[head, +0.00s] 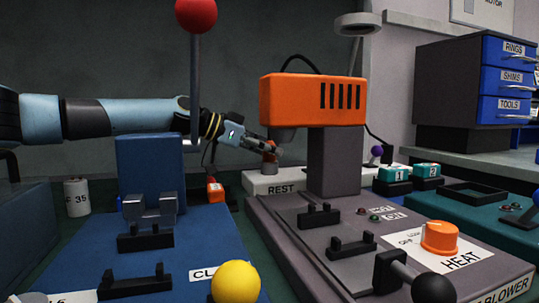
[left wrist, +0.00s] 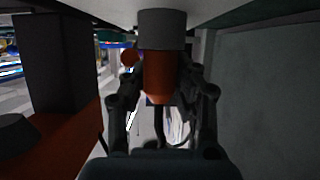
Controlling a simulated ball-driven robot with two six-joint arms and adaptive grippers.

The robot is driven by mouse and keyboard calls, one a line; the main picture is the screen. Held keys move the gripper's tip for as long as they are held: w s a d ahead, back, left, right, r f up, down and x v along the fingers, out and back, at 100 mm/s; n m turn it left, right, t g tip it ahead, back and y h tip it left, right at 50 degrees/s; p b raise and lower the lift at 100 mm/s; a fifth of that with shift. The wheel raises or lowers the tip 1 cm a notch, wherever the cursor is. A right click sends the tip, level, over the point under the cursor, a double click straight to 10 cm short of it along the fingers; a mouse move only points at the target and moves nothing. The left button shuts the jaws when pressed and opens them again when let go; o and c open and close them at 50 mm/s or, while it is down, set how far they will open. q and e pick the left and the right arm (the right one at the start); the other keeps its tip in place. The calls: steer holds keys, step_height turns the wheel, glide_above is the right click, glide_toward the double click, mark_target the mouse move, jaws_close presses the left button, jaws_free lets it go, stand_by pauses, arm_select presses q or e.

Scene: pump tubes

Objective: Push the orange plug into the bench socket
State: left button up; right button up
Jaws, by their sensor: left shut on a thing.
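My left gripper (head: 266,149) is shut on an orange piece, which I take as the orange plug (head: 269,144), just above the white block marked REST (head: 272,187). In the left wrist view the plug (left wrist: 159,80) is a tapered orange body with a grey cylindrical end (left wrist: 163,30), between the two dark fingers (left wrist: 160,90). I cannot tell whether the plug touches the block. A small orange box (head: 215,189) with a pale front stands left of the block; I cannot tell if it is the bench socket. My right gripper is out of view.
The orange blower head (head: 312,100) on its grey column (head: 334,160) stands close to the right of my left gripper. A red-ball lever (head: 195,80) rises in front of my left arm. A blue bench fixture (head: 150,170) is below the arm.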

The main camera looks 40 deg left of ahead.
arm_select(q)
jaws_close()
